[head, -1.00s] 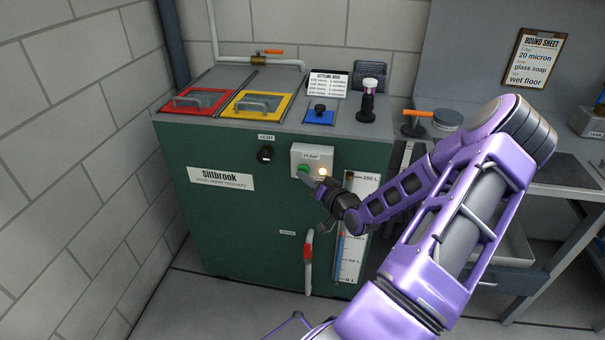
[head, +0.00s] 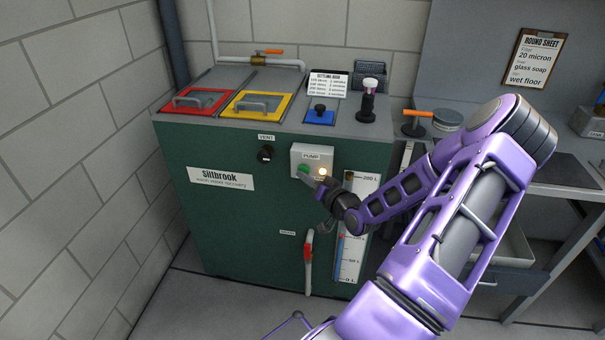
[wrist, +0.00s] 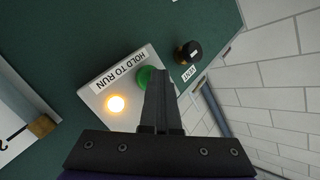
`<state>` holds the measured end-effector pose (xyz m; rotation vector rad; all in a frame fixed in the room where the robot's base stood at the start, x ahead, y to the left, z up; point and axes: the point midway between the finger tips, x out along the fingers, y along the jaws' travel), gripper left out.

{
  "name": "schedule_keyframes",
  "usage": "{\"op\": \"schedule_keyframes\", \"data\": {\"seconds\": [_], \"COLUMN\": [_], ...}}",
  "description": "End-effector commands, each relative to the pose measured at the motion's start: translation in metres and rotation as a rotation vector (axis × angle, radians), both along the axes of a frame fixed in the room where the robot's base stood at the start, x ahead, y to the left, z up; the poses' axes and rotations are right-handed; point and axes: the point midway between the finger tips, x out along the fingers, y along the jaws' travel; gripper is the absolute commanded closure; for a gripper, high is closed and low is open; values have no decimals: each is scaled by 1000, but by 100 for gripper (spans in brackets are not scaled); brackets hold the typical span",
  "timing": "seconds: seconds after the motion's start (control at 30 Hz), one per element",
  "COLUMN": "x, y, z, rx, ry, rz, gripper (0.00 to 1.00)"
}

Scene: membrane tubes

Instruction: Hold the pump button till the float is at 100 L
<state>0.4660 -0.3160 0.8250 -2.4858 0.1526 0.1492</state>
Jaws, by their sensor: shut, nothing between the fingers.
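The green pump button (head: 303,170) sits on a pale PUMP box (head: 326,156) on the green cabinet's front. A lamp (head: 322,172) beside it glows orange. My gripper (head: 313,182) is shut and empty, its tips at the button. In the wrist view the closed fingers (wrist: 157,78) overlap the green button (wrist: 144,77), under a HOLD TO RUN label; I cannot tell how far it is pressed. The level gauge (head: 352,250) is right of the box, partly behind my arm.
A black VENT knob (head: 265,154) is left of the pump box. A red-handled valve (head: 308,258) hangs below. Red (head: 197,101) and yellow (head: 259,103) framed lids are on top. A bench with a clipboard (head: 536,58) above is at right.

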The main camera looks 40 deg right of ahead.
Motion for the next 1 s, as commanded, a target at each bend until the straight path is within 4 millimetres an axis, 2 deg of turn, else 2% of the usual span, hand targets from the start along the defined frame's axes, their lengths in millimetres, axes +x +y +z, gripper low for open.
{"op": "schedule_keyframes", "data": {"seconds": [0.47,1.0], "x": [0,-13], "y": [0,15], "z": [0,0], "rx": [0,0], "ry": [0,1], "rz": [-1,-1], "gripper": [100,100]}}
